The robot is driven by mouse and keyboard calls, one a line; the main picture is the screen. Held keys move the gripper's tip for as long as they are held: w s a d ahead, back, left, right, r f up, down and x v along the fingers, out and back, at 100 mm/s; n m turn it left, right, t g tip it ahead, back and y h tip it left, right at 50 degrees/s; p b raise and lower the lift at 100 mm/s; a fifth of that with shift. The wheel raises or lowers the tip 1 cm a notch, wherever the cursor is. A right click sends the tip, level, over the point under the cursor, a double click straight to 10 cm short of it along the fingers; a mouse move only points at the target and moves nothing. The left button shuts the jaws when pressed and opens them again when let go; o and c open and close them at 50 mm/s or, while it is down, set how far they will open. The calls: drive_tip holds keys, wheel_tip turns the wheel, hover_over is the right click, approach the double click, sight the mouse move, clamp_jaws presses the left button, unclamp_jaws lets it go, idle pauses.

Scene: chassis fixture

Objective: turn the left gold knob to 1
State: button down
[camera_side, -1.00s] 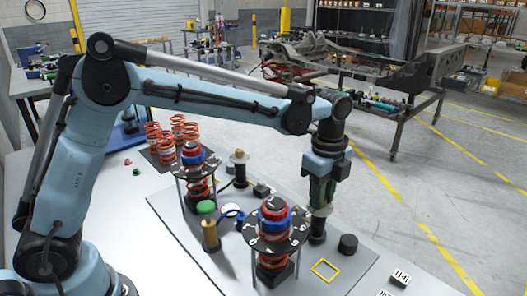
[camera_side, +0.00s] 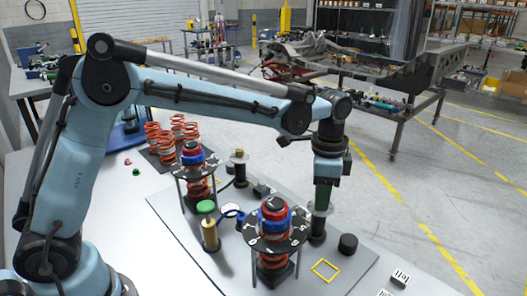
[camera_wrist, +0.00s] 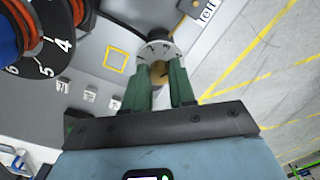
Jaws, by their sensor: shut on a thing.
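The gold knob (camera_wrist: 160,72) shows in the wrist view between my gripper's two green fingers, in front of a pale round dial (camera_wrist: 156,49) with dark marks too small to read. My gripper (camera_wrist: 166,90) is shut on this knob, with a finger on each side. In the side view, my gripper (camera_side: 322,203) points straight down at the pale dial (camera_side: 320,209) on a dark post; its fingers hide the knob there. The knob's exact setting cannot be read.
A spring tower with a numbered black disc (camera_side: 262,242) stands close left of my gripper in the side view; another (camera_side: 187,168) stands behind it. A black cylinder (camera_side: 348,244) and yellow square outline (camera_side: 324,270) are nearby.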

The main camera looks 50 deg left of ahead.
drive_tip(key=n, duration=0.6)
drive_tip(key=shift+n, duration=1.5)
drive_tip(key=n, duration=0.9)
drive_tip(key=shift+n, duration=0.3)
drive_tip(key=n, duration=0.5)
drive_tip(key=c, duration=1.1)
unclamp_jaws()
drive_tip(key=shift+r, duration=0.1)
